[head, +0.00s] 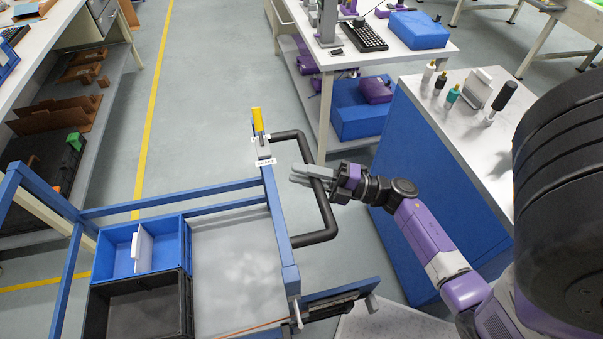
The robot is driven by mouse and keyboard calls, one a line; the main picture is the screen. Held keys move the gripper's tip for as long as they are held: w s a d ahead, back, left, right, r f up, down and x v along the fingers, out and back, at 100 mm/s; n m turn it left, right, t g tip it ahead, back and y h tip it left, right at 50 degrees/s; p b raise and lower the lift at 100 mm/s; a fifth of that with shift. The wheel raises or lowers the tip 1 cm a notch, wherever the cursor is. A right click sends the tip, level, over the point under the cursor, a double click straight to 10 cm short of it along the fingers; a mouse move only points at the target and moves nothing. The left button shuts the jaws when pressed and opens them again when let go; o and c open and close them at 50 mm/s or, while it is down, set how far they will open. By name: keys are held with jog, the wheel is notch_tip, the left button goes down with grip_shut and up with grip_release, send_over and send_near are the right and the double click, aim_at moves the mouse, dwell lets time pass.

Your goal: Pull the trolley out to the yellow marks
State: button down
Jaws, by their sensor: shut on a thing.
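The trolley has a blue frame (278,225) and a pale grey deck (235,262), and fills the lower left of the head view. Its black bar handle (322,208) sticks out from the right side of the frame. A long yellow line (152,120) runs along the floor left of and behind the trolley. A second yellow mark (42,284) shows at the far left, partly hidden by the frame.
The trolley carries a blue bin (172,228) with a white panel and a black bin (140,308). A blue cabinet (440,185) with a white top stands close on the right. Benches stand at left and back. Grey floor (212,100) is clear beyond the trolley.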

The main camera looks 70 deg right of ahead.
jog(key=c, duration=1.4)
grip_release()
jog(key=shift+s+d+f, duration=0.1)
jog(key=shift+s+d, duration=0.15)
jog(key=shift+o, duration=1)
jog(key=shift+a, duration=0.1)
jog(key=b+v, duration=0.2)
jog(key=v, duration=0.5)
jog(key=shift+s, duration=0.35)
jog(key=shift+s, duration=0.1)
